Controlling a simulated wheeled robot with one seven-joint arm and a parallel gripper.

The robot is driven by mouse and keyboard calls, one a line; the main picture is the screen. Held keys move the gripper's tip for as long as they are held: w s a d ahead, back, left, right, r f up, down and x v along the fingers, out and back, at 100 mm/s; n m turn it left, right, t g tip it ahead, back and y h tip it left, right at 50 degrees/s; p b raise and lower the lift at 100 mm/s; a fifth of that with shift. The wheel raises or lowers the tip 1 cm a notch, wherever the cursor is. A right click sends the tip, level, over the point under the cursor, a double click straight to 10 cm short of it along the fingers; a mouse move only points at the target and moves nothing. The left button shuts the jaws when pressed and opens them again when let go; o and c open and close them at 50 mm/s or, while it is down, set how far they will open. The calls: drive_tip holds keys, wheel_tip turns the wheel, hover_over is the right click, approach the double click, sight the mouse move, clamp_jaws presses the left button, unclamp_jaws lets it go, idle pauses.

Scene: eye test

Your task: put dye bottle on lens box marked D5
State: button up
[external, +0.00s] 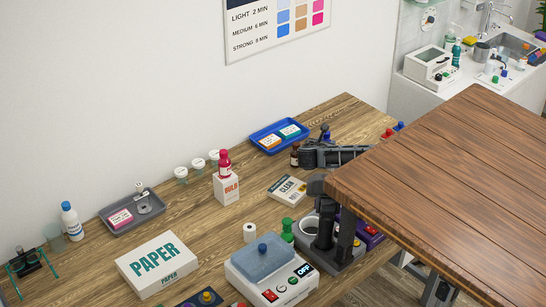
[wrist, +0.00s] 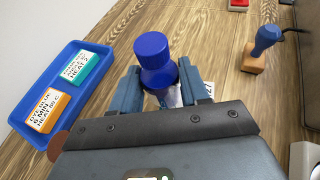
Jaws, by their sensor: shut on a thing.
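A bottle with a dark blue cap (wrist: 152,60) is between the fingers of my gripper (wrist: 155,90) in the wrist view. The cap hides most of its body, and I take it to be the dye bottle. In the external view, the gripper (external: 310,153) is low over the far part of the wooden bench, and a blue cap (external: 326,134) shows just behind it. A white label (wrist: 209,89) with partly hidden print shows beside the right finger; I cannot tell what it belongs to. No marking D5 is readable in either view.
A blue tray (external: 254,134) with orange and teal boxes lies left of the gripper. A brown bottle (external: 295,156) stands close beside it. A blue-handled stamp (wrist: 265,40) stands to the right in the wrist view. A red bottle (external: 225,160) stands on a BULB box (external: 226,190).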

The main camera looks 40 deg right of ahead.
drive_tip(key=o, duration=1.2)
drive_tip(key=p+v, duration=0.1)
drive_tip(key=v, duration=1.1)
drive_tip(key=shift+r, duration=0.15)
drive_tip(key=shift+w+d, duration=0.1)
